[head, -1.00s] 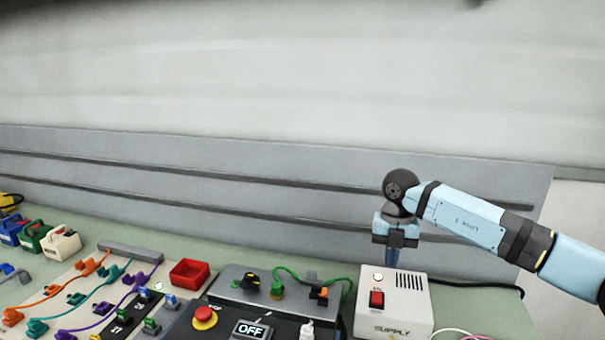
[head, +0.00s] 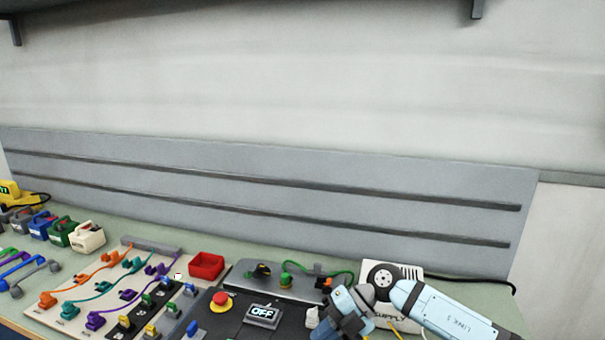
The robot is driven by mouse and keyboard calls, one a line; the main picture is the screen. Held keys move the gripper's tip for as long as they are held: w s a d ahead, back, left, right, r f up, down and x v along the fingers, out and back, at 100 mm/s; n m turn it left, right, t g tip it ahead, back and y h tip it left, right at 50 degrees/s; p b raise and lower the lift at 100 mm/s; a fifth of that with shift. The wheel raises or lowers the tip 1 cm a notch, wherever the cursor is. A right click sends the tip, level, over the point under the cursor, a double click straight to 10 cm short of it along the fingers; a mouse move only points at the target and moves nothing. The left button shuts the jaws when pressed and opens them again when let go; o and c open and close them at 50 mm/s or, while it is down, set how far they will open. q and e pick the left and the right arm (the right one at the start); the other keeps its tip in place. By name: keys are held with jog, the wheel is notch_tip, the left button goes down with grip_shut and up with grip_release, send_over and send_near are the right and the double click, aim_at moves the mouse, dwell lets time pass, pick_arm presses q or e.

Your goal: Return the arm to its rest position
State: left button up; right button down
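My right arm (head: 445,311) comes in from the lower right, low over the right end of the bench. Its dark wrist joint (head: 383,277) covers part of the white supply box (head: 409,270). The light-blue and grey hand of my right gripper (head: 345,310) is at the bottom edge, right of the OFF display. Its fingertips are not clear, so I cannot tell whether it is open or holds anything. My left arm and gripper are not in view.
A black panel holds a red stop button (head: 222,300) and an OFF display (head: 262,315). Behind it is a grey unit with a green cable (head: 325,271). A red tray (head: 206,265), a board with coloured leads (head: 100,290) and several boxes (head: 87,236) stand left. The back wall is clear.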

jog(key=s+a+r+m+t+y+p, duration=0.2)
jog(key=s+a+m+t+y, duration=0.15)
jog(key=s+a+y, duration=0.35)
jog(key=s+d+f+m+t+h+p, duration=0.2)
jog(key=s+d+f+m+t+h, duration=0.3)
jog(key=m, duration=0.9)
jog(key=s+d+f+m+t+h+p, duration=0.1)
jog(key=s+d+f+m+t+h, duration=0.5)
jog(key=s+d+f+m+h, duration=0.3)
jog(key=s+d+f+m, duration=0.4)
jog(key=d+f+m, duration=0.1)
jog(key=d, duration=0.3)
jog(key=shift+s+d+f+m+p, duration=0.2)
jog(key=shift+d+f+m+p, duration=0.15)
jog(key=shift+p, duration=0.05)
